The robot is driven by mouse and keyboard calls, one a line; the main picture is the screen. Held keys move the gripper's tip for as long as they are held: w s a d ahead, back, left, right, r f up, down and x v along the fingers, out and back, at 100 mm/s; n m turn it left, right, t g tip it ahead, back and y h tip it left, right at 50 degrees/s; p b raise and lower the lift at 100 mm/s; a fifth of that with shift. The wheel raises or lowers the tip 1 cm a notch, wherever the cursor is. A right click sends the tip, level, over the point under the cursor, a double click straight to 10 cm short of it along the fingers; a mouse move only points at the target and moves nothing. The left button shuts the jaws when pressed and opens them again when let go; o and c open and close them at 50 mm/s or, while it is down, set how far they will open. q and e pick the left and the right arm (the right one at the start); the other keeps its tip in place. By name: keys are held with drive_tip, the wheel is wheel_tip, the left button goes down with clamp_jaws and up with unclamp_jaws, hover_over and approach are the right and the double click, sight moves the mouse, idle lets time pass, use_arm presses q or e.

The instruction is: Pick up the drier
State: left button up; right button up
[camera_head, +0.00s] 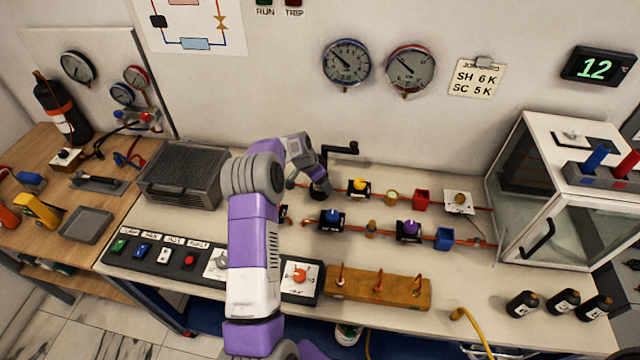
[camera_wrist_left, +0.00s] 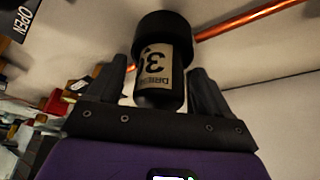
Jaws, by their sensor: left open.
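The drier (camera_wrist_left: 160,75) is a black cylinder with a wide dark cap and a tan label in the left wrist view. The label reads upside down, with a large "3" partly visible. My left gripper (camera_wrist_left: 158,85) is open, with one finger on each side of the drier; I cannot tell whether either finger touches it. In the head view my left gripper (camera_head: 318,190) reaches down over the back row of pipe fittings, and the drier there is hidden or too small to make out. My right gripper is not in view.
A copper pipe (camera_wrist_left: 250,20) runs behind the drier. Blue-topped (camera_head: 332,219) and yellow-topped (camera_head: 358,187) valves stand close by. A black crank handle (camera_head: 341,150) is just behind. A wooden rack (camera_head: 400,291) lies in front; several black bottles (camera_head: 522,304) stand front right.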

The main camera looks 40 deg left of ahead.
use_arm(q)
drive_tip(key=c, duration=1.2)
drive_tip(key=shift+r, duration=0.1)
